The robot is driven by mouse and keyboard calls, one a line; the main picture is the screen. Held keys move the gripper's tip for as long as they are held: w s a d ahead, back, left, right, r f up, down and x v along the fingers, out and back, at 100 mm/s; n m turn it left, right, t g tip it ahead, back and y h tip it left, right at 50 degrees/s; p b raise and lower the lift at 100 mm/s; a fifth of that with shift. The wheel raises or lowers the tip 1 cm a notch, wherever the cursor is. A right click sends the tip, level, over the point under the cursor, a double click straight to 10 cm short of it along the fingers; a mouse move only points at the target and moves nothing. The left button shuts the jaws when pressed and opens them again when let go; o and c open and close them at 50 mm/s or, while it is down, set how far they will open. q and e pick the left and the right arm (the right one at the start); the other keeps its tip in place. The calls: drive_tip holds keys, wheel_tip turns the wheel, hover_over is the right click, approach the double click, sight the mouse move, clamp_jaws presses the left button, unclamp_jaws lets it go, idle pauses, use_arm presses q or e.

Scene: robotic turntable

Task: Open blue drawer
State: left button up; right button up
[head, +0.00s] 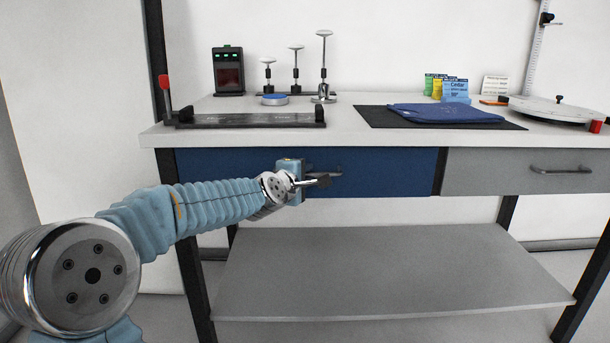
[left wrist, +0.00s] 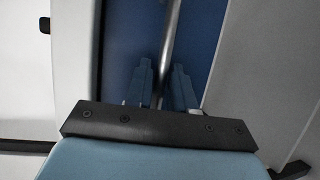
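The blue drawer (head: 392,170) is on the left under the table top, its front about level with the grey drawer beside it. Its handle (head: 336,174) is partly hidden behind my left gripper (head: 322,180). In the left wrist view the handle is a metal bar (left wrist: 170,42) running between the two blue fingers of my left gripper (left wrist: 163,80). The fingers are apart, one on each side of the bar, with narrow gaps showing. The blue drawer front (left wrist: 127,45) lies behind them. My right gripper is not in view.
The grey drawer (head: 520,184) with its own handle is on the right. The table top (head: 345,112) above bears a black fixture (head: 250,117), a blue folded cloth (head: 440,113) and a round white turntable (head: 560,108). A grey lower shelf (head: 390,275) is empty.

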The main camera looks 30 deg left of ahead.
use_arm(q)
drive_tip(key=shift+w, duration=0.2)
drive_tip(key=shift+c, duration=0.4)
clamp_jaws()
drive_tip(key=shift+s, duration=0.1)
